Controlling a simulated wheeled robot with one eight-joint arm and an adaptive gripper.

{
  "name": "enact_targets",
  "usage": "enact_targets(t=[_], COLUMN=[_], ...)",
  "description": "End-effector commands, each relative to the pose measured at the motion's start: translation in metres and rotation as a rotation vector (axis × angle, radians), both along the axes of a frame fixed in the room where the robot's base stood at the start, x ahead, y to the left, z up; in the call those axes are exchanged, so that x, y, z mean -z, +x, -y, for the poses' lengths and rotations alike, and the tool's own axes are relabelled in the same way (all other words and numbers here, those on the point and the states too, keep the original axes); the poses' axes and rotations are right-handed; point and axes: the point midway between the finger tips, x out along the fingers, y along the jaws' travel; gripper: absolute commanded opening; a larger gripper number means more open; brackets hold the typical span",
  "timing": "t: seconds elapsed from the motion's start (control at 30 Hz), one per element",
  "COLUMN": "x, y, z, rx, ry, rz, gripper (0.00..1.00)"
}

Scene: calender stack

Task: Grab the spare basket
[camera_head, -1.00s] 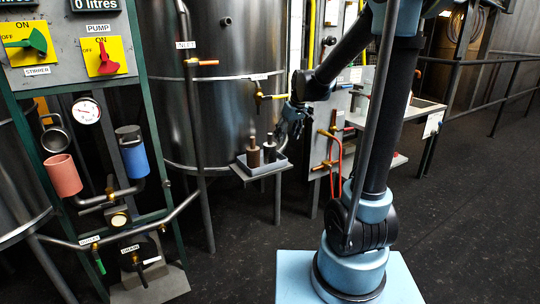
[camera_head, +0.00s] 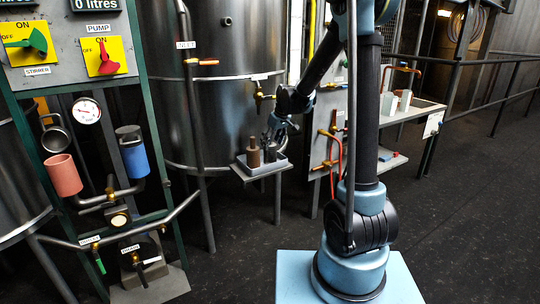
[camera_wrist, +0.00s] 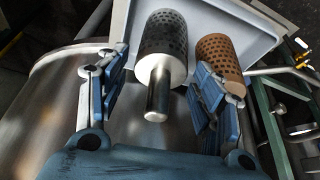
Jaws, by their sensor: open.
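Two perforated cylinders, which look like baskets, stand on a light tray (camera_wrist: 210,20). In the wrist view the dark grey basket (camera_wrist: 165,45), with a white collar and a metal handle, points toward the camera between my open fingers. The copper-brown basket (camera_wrist: 221,58) is to its right, just beyond the right finger. Neither carries a label that tells which is the spare. In the head view the brown basket (camera_head: 254,154) stands on the tray, while my gripper (camera_head: 272,142) largely hides the grey one. My gripper is open around the grey basket; contact cannot be told.
A large steel tank (camera_head: 225,90) rises behind the small tray stand (camera_head: 262,168). A panel with red and yellow pipework (camera_head: 322,155) is to the right. A side table (camera_head: 425,107) holds several pale objects. Dark floor (camera_head: 470,220) is open at the right.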

Motion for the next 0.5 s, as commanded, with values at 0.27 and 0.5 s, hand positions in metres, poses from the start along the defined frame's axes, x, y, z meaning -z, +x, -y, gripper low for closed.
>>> enact_targets(t=[0.27, 0.5], x=[0.026, 0.030], y=[0.008, 0.009], z=[-0.008, -0.009], rx=[0.001, 0.001], ry=[0.000, 0.000], rz=[0.000, 0.000], gripper=[0.61, 0.61])
